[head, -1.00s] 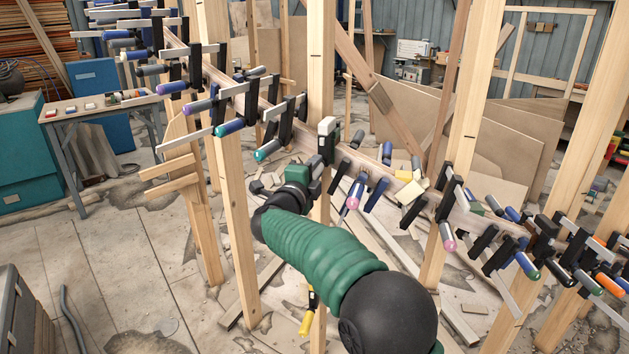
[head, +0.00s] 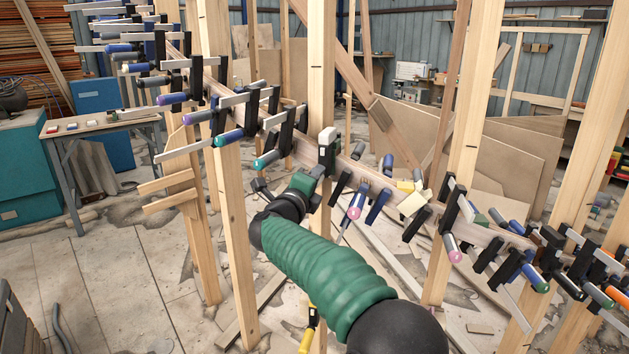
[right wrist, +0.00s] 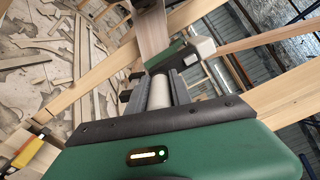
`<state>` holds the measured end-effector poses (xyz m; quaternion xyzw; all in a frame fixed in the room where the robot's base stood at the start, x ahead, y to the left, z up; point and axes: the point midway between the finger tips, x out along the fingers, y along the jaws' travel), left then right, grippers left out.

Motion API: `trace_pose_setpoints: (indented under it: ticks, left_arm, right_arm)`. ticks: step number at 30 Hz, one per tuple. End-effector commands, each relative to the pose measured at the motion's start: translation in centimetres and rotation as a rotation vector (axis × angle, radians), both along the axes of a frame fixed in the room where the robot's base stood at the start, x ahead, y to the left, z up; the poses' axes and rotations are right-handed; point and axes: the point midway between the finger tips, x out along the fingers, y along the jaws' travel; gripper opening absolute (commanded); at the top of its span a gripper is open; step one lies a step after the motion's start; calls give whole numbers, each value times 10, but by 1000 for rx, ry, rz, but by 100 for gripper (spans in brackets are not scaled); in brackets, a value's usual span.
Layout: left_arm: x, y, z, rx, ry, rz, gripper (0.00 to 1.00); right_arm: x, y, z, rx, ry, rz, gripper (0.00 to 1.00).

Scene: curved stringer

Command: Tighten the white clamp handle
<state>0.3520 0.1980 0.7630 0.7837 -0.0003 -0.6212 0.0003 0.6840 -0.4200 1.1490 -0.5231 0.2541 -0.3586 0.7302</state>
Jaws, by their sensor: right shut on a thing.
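My right gripper (head: 312,183) reaches in from the bottom of the head view to the curved wooden stringer, just below a clamp (head: 327,148) with a white and dark body at the post. In the right wrist view its two dark fingers (right wrist: 158,86) are shut on the white clamp handle (right wrist: 160,93), which lies lengthwise between them. The clamp's pale and green body (right wrist: 193,52) shows just beyond the fingertips. The handle is hidden by the gripper in the head view. My left gripper is not in view.
Several clamps with blue, teal, pink and orange handles line the stringer (head: 350,172) on both sides. Upright wooden posts (head: 321,75) stand close to my arm. A yellow-handled thing (head: 307,340) is low near the post. A side table (head: 100,122) stands at left. Open floor (head: 130,260) lies at lower left.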

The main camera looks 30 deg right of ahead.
Motion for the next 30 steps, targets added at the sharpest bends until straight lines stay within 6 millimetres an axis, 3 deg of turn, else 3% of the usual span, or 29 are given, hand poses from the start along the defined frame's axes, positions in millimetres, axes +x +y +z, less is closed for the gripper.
trace_pose_setpoints:
  ticks: [4,5,9,20,23,30]
  left_arm:
    - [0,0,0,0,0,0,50]
    - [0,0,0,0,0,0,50]
    - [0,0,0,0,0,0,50]
    - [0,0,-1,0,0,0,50]
    - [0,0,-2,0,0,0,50]
    - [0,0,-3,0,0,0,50]
  right_arm:
    - [0,0,-5,6,7,-2,0]
    - [0,-1,-6,6,7,-2,28]
    - [0,-1,-4,4,6,-2,47]
    - [-3,3,-2,1,3,-1,48]
    - [-11,15,-2,1,3,2,48]
    - [-53,69,-2,1,4,3,48]
